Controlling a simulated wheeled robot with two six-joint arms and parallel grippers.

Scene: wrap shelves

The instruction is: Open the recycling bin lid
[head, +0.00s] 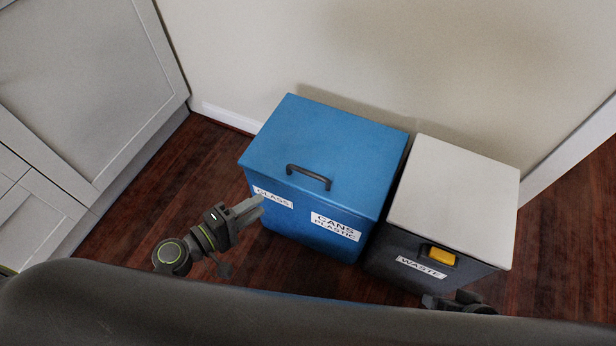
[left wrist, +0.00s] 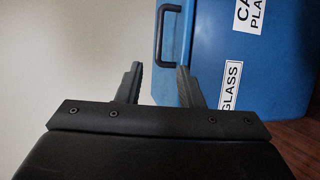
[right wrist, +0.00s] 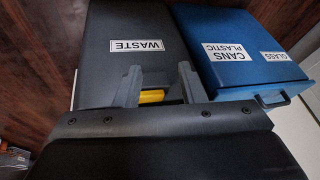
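The blue recycling bin (head: 300,223) stands against the wall, with GLASS and CANS PLASTIC labels on its front. Its blue lid (head: 325,140) is closed and has a dark handle (head: 309,177) near the front edge. My left gripper (head: 256,207) is in front of the bin's left front corner, apart from the handle. In the left wrist view its fingers (left wrist: 157,85) are spread and empty, with the handle (left wrist: 166,35) beyond them. My right gripper (head: 470,300) is low in front of the waste bin. In the right wrist view its fingers (right wrist: 157,85) are apart with nothing held.
A dark waste bin (head: 385,265) with a white lid (head: 455,190) and a yellow latch (head: 441,256) stands close to the right of the blue bin. White cabinets (head: 85,80) are at left. Dark wooden floor (head: 185,165) lies clear between cabinets and bin.

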